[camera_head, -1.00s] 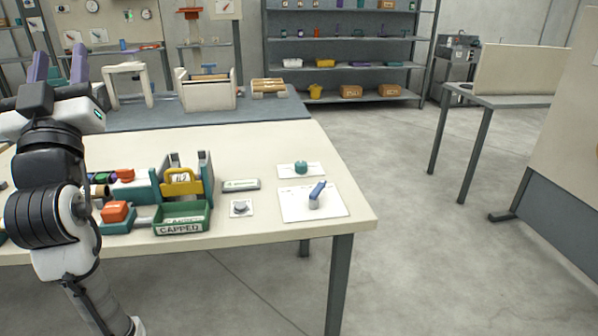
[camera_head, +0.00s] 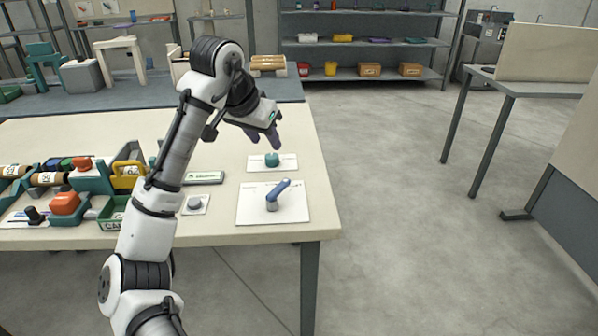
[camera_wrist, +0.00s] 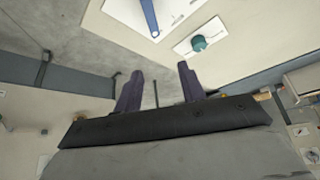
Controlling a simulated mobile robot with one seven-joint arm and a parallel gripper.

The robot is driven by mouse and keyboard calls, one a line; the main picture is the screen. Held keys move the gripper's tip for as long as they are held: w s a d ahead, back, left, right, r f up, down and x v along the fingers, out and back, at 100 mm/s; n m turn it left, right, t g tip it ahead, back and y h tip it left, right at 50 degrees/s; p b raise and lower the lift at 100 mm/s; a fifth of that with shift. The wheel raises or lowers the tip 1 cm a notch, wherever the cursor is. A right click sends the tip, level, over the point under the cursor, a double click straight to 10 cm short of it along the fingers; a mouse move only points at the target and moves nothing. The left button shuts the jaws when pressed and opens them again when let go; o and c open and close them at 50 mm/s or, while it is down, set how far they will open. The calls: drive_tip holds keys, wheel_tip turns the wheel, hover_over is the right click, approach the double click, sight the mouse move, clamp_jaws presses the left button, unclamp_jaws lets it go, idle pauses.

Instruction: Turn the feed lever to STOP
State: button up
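The feed lever (camera_head: 280,192) is a blue handle on a grey hub, on a white plate (camera_head: 250,210) near the table's front right corner. Its handle points up and to the right in the head view. In the wrist view the blue lever (camera_wrist: 149,14) is at the top edge, partly cut off. My gripper (camera_head: 267,138) hangs above the table behind the lever, close to a teal knob, apart from the lever. In the wrist view its two purple fingers (camera_wrist: 158,85) stand wide apart with nothing between them. The markings on the plate are too small to read.
The teal knob (camera_head: 272,160) on its white plate sits just behind the lever's plate. A grey round button (camera_head: 195,203) and a flat green-grey box (camera_head: 204,178) lie to the left. A green bin (camera_head: 111,213) and a yellow-handled part (camera_head: 127,177) stand farther left.

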drive_tip(key=f+g, duration=0.1)
approach(283, 183)
drive_tip(key=shift+y, duration=0.3)
drive_tip(key=x, duration=0.4)
drive_tip(key=b+x, duration=0.1)
drive_tip(key=x, duration=0.3)
drive_tip(key=shift+d, duration=0.2)
drive_tip(key=shift+c, duration=0.3)
clamp_jaws()
